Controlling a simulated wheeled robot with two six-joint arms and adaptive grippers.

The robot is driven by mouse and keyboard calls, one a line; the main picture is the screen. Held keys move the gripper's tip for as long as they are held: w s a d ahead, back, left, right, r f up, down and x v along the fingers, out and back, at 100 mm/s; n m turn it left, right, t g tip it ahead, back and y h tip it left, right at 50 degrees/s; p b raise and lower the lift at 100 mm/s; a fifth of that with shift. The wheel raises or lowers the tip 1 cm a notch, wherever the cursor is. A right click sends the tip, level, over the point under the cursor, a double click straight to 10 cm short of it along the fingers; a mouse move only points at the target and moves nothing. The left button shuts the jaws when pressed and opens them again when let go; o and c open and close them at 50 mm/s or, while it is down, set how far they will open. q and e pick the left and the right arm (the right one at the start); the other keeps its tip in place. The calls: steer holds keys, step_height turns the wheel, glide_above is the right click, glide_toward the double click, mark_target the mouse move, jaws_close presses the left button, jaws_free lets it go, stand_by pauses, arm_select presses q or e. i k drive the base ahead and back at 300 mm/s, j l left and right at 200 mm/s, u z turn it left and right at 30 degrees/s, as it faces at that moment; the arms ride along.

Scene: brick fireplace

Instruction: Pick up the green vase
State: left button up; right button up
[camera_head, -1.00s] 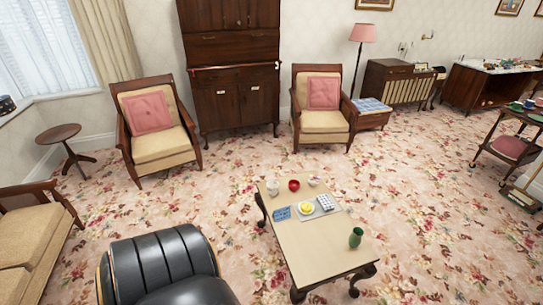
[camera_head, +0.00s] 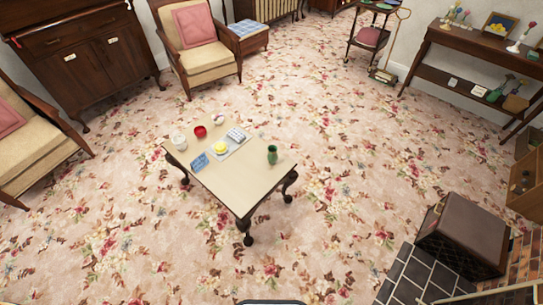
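The green vase (camera_head: 272,154) stands upright near the right corner of the low wooden coffee table (camera_head: 240,188). It is small and dark green, and nothing hides it. The tabletop also holds a red bowl (camera_head: 201,131), a white cup (camera_head: 179,141), a tray with a yellow item (camera_head: 220,147) and a blue item (camera_head: 199,162). Neither of my grippers shows in the head view.
Open floral carpet (camera_head: 350,190) surrounds the table. An armchair (camera_head: 205,55) stands behind it and another at the left edge. A dark brown box-like piece (camera_head: 466,235) on a tiled hearth is at the lower right. A side table (camera_head: 480,75) stands at the upper right.

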mark_target(273, 157)
steer(key=i+l+u, duration=0.15)
steer(key=u, duration=0.25)
steer(key=i+l+u, duration=0.1)
steer(key=u, duration=0.3)
steer(key=i+l+u, duration=0.1)
steer(key=l+u, duration=0.15)
steer(key=u, duration=0.15)
steer(key=i+l+u, duration=0.1)
steer(key=l, duration=0.55)
steer(key=i+l+u, duration=0.15)
steer(key=l, duration=0.45)
steer(key=i+l+u, duration=0.1)
steer(key=l, duration=0.55)
